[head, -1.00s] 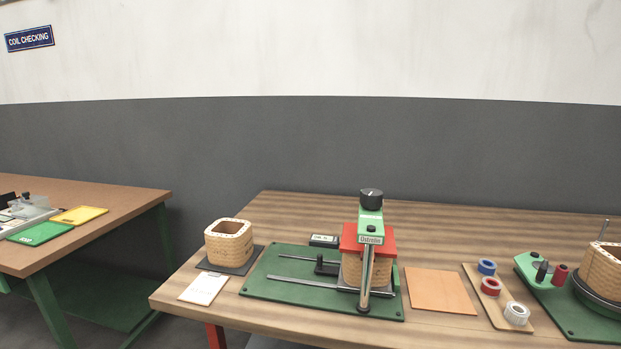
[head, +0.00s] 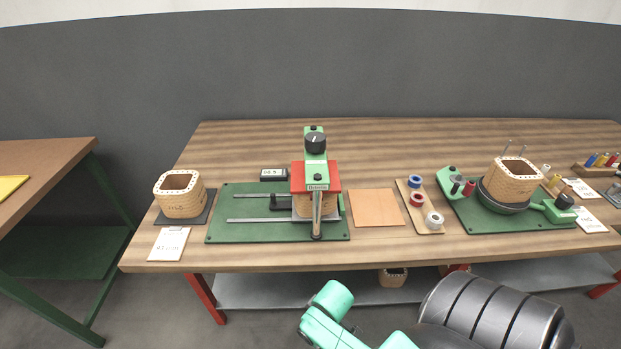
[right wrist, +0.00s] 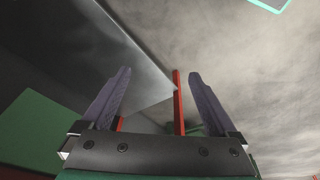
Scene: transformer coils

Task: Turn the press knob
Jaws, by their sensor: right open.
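The press (head: 316,172) stands on a green base plate (head: 225,228) in the middle of the table. Its black round knob (head: 315,141) sits on top of the green press head, above a red plate (head: 332,178). A woven coil (head: 301,207) is under the red plate, partly hidden by the front post. My right gripper (right wrist: 150,100) shows in the right wrist view with two fingers apart and nothing between them; the floor and a red table leg lie beyond it. In the head view no gripper shows. My left gripper is not in view.
A coil (head: 180,195) stands on a dark pad at the left. A tan sheet (head: 376,208) and a tape tray (head: 430,227) lie right of the press. Further right is a winding station (head: 510,190). A lower shelf (head: 300,291) runs under the table.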

